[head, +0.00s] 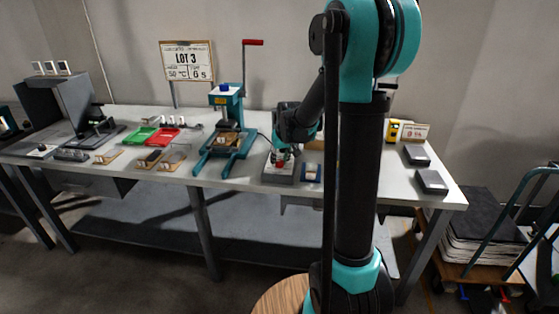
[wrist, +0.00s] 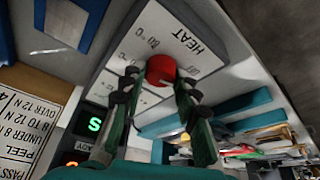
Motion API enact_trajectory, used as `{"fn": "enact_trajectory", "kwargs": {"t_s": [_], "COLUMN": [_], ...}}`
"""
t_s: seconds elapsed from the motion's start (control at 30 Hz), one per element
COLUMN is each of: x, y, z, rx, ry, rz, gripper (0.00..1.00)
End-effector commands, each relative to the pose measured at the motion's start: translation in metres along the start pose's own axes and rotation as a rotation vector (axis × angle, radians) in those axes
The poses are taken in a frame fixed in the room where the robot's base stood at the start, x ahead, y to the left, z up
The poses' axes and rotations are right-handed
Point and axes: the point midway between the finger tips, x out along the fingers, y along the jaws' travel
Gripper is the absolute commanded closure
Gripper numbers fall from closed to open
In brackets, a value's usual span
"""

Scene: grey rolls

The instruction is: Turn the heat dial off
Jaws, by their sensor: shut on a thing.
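The heat dial (wrist: 161,70) is a round red knob on a pale panel (wrist: 185,25) printed "HEAT", with temperature marks around it, in the wrist view. My gripper (wrist: 160,82) has one dark-and-green finger on each side of the dial and is shut on it. The exact direction the dial points is hard to read. In the head view, my gripper (head: 282,157) reaches down onto a small grey box (head: 282,176) on the bench, and the dial is mostly hidden beneath it.
A teal press (head: 225,145) with a red-handled lever stands left of the box. A sign (head: 187,60) reads "LOT 3", 50 °C and 6 s. Green (head: 140,135) and red (head: 165,137) trays lie further left. Grey blocks (head: 431,181) sit at the bench's right end.

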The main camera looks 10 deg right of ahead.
Motion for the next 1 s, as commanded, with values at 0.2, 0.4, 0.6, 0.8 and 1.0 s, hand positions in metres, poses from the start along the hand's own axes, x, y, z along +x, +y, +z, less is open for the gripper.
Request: {"fn": "enact_trajectory", "kwargs": {"t_s": [0.2,0.4,0.6,0.8,1.0], "x": [0.0001,0.0,0.0,0.0001,0.0001], "y": [0.0016,0.002,0.002,0.0017,0.0017], "z": [0.0,0.0,0.0,0.0001,0.0001], "rx": [-0.144,-0.236,-0.286,-0.3,-0.301], "ry": [-0.001,-0.001,-0.001,-0.002,-0.002], "rz": [-0.06,-0.098,-0.118,-0.124,-0.124], "gripper": [0.99,0.99,0.99,0.98,0.98]}}
